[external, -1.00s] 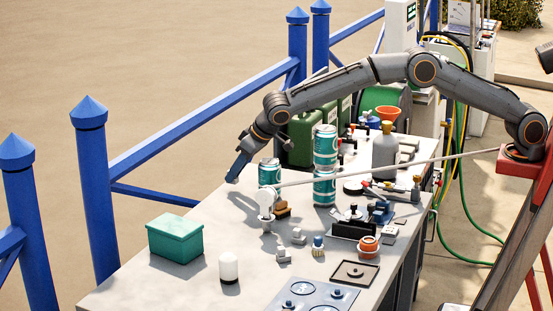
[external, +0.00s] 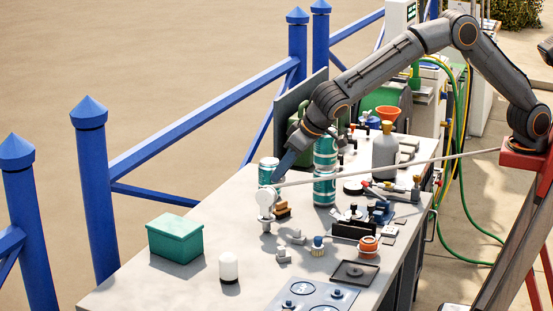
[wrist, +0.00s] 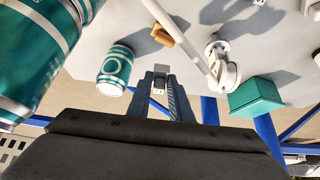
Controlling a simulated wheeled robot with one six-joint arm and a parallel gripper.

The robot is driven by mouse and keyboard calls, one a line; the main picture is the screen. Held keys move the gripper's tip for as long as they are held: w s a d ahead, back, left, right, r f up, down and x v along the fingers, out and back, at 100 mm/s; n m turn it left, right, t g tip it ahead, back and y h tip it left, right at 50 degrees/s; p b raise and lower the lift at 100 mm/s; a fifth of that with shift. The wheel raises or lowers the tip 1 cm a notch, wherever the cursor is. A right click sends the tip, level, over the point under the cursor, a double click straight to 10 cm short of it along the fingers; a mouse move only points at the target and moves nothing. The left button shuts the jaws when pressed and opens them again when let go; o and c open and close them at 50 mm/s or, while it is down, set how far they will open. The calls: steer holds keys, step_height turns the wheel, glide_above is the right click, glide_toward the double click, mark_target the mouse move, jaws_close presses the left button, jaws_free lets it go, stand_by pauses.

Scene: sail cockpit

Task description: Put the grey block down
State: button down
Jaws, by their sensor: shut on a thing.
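My gripper (wrist: 160,98) is shut on a small grey block (wrist: 160,76), which shows between the fingertips in the wrist view. In the external view my gripper (external: 277,176) points down and left over the table, close to a teal can and a white round fitting. I cannot make out the held block there. The grey table top (external: 215,205) lies below. Whether the block touches anything is not clear.
Teal cans (external: 324,188) stand near the gripper; one (wrist: 115,68) shows left of the fingers. A white fitting (external: 266,200) with a long rod stands close by. A green box (external: 175,240) and white cylinder (external: 229,267) stand on the near left, with bare table between.

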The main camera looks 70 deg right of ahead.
steer(key=s+a+p, duration=0.2)
steer(key=s, duration=0.9)
step_height(320, 180, down, 10)
steer(key=shift+r+p, duration=0.1)
steer(key=shift+p, duration=1.1)
steer(key=c, duration=2)
jaws_free()
steer(key=shift+f+b, duration=0.2)
steer(key=shift+b, duration=0.1)
steer(key=o, duration=0.4)
steer(key=shift+r, duration=0.2)
